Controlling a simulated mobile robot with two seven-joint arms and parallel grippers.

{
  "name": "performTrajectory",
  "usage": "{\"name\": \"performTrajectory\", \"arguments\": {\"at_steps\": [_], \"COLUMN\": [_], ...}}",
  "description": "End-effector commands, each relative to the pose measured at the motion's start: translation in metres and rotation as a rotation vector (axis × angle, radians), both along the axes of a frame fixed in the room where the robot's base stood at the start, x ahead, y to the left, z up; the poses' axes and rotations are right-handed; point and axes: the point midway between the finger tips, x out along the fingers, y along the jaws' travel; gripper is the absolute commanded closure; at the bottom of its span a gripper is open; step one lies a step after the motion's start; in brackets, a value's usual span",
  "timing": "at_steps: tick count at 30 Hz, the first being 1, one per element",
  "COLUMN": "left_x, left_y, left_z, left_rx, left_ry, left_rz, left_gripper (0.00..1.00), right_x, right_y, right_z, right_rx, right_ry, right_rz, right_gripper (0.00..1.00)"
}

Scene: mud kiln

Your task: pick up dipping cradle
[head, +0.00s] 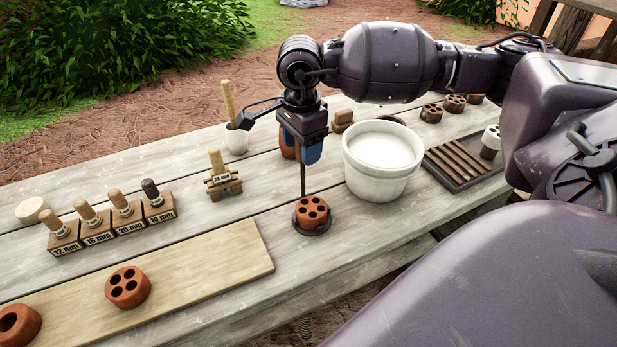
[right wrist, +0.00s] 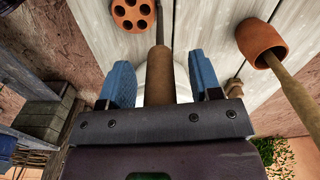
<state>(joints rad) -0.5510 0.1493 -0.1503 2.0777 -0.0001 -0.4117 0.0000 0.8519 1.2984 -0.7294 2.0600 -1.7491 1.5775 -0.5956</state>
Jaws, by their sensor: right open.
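The dipping cradle stands on the table, a thin dark upright rod (head: 303,178) with a dark round base (head: 311,232). A terracotta piece with several holes (head: 313,211) sits on the base. My right gripper (head: 302,148) is over the top of the rod, pointing down. In the right wrist view the cradle's brown handle (right wrist: 160,78) is between the blue fingers of my right gripper (right wrist: 161,62). Gaps show on both sides, so the fingers are open around it. The handle is largely hidden in the head view. My left gripper is out of view.
A white bucket of pale liquid (head: 383,155) stands close right of the cradle. A dark slatted tray (head: 464,160) lies beyond it. Labelled blocks with pegs (head: 110,222) and a wooden board (head: 200,268) are left. A small white cup with a stick (head: 236,140) stands behind.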

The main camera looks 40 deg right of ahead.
Motion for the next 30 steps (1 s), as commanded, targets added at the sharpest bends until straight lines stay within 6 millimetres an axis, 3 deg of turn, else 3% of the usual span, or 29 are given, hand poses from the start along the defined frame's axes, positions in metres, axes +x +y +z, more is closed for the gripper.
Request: {"name": "performTrajectory", "arguments": {"at_steps": [5,15,24,30], "left_x": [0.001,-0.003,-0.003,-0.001], "left_y": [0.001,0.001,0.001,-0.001], "left_z": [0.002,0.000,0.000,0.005], "left_rx": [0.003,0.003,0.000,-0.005], "left_ry": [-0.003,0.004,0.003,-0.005], "left_rz": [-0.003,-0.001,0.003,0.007], "left_gripper": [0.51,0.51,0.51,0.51], "right_x": [0.000,0.000,0.000,0.001], "right_y": [0.000,0.000,0.000,0.000], "right_z": [0.001,0.001,0.005,0.028], "right_rx": [0.000,0.000,0.000,0.000], "right_ry": [-0.001,-0.001,-0.003,-0.007], "right_rz": [0.000,0.000,0.000,-0.001], "right_gripper": [0.43,0.96,0.97,0.97]}}
